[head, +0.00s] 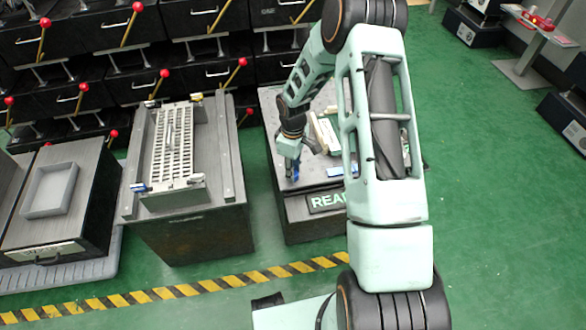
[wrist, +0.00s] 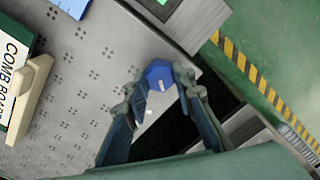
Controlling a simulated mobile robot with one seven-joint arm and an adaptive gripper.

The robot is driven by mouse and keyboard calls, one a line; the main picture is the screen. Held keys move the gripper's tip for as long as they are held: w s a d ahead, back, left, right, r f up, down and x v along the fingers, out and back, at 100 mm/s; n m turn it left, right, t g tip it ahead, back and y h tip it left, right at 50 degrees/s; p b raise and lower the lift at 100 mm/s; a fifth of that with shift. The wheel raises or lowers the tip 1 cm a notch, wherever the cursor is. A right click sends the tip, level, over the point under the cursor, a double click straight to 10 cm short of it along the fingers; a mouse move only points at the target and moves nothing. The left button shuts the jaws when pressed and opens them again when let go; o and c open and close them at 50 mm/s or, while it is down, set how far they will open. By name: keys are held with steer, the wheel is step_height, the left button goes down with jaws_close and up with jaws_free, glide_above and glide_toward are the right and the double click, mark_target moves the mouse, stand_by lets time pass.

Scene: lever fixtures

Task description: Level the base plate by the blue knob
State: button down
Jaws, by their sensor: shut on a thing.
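The blue knob (wrist: 159,73) sits at the edge of the grey base plate (wrist: 85,110), which carries groups of small holes. My gripper (wrist: 163,86) has its two fingers on either side of the knob and is shut on it. In the head view my gripper (head: 293,172) points down at the near left corner of the base plate (head: 272,110). There the fingers and my arm hide most of the knob and part of the plate. I cannot tell the plate's tilt from these views.
A cream-handled board labelled "COMB BOARD" (wrist: 14,85) lies on the plate. A dark sign (head: 327,201) is on the stand's front. A slotted fixture (head: 172,145) stands to the left, with red-knobbed levers (head: 164,74) behind.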

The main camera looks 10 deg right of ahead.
steer(key=shift+n, duration=0.6)
steer(key=c, duration=1.6)
jaws_free()
steer(key=shift+r, duration=0.1)
step_height(320, 180, up, 12)
steer(key=shift+f, duration=0.1)
